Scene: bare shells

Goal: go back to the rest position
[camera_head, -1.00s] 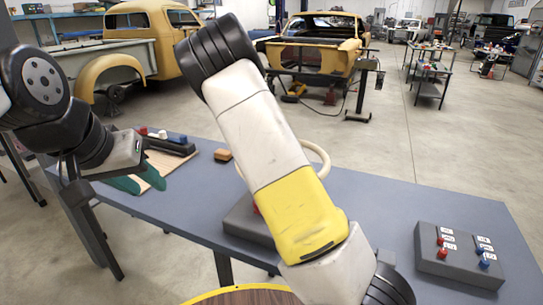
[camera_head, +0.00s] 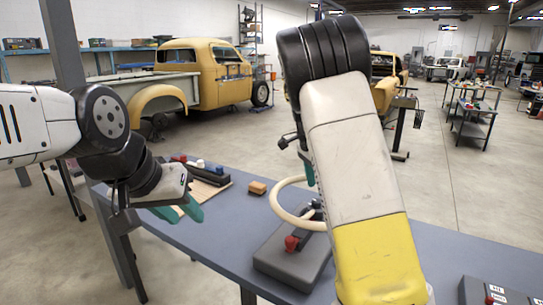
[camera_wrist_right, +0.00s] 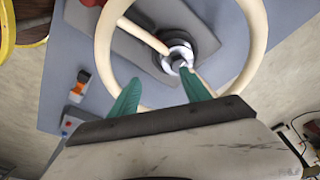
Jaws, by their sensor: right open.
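My left gripper (camera_head: 184,212) shows at the left in the head view, its two teal fingers apart and empty above the table's left end. My right arm fills the middle of the head view and hides most of my right gripper; one teal finger (camera_head: 308,172) shows beside it. In the right wrist view my right gripper (camera_wrist_right: 160,92) is open, with nothing between its fingers. Its fingers are over a cream ring-shaped wheel (camera_wrist_right: 104,45) with a metal hub (camera_wrist_right: 178,55). The wheel (camera_head: 281,207) also shows in the head view, partly hidden by my arm. I cannot tell whether the fingers touch it.
The blue-grey table (camera_head: 235,225) carries a grey box with a red knob (camera_head: 291,243), an orange-brown block (camera_head: 257,188), and a wooden board (camera_head: 203,190) by a dark rack. A grey switch box (camera_head: 490,292) stands at the lower right. Open floor lies behind.

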